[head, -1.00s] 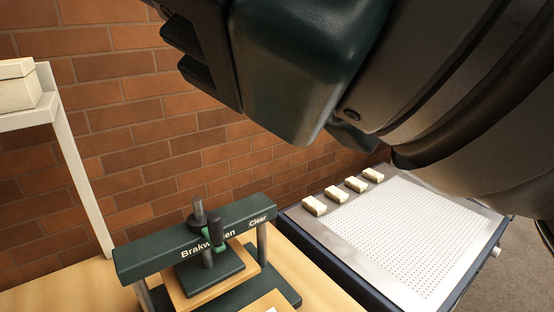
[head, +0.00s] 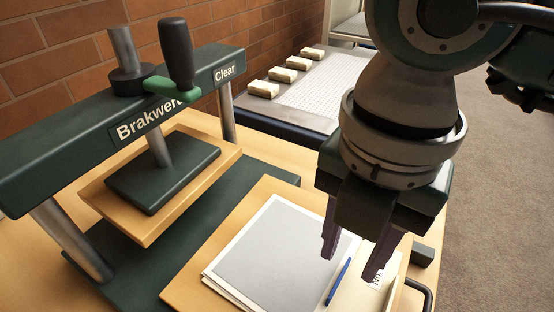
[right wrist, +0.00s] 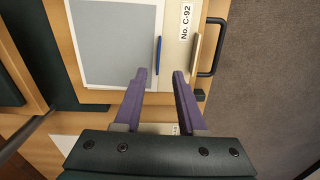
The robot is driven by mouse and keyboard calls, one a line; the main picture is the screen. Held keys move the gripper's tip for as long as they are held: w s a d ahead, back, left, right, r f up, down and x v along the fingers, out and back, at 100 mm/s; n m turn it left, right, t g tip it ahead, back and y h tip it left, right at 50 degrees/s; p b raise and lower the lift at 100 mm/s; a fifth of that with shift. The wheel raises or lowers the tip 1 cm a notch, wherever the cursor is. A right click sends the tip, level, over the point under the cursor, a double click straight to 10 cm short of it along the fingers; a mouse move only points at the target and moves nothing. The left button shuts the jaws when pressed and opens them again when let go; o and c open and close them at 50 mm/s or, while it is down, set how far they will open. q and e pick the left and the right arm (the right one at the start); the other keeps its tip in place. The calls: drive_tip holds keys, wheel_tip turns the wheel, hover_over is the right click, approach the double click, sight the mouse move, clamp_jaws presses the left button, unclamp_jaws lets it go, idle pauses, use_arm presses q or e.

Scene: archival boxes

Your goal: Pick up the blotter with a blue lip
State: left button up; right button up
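The blotter (head: 275,245) is a flat grey sheet on a white one, with a blue lip (head: 338,282) at its right edge. It lies flat on a wooden board in front of the press. In the right wrist view the grey sheet (right wrist: 115,45) and blue lip (right wrist: 158,55) show just beyond my fingertips. My right gripper (head: 350,266) points down above the lip side of the blotter. Its purple fingers (right wrist: 160,73) are apart with nothing between them; they hide part of the board's right side. My left gripper is not in view.
A dark green press (head: 40,165) with a screw handle stands at left, against a brick wall. A cream strip labelled No. C-92 (right wrist: 185,22) and a dark handle (right wrist: 216,50) lie right of the blotter. A perforated table (head: 320,85) with several pale blocks stands behind.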

sight(341, 276)
drive_tip(key=f, duration=0.5)
drive_tip(key=shift+w+d+f, duration=0.1)
drive_tip(key=shift+w+f, duration=0.2)
drive_tip(key=shift+w, duration=0.05)
clamp_jaws()
idle(1.1)
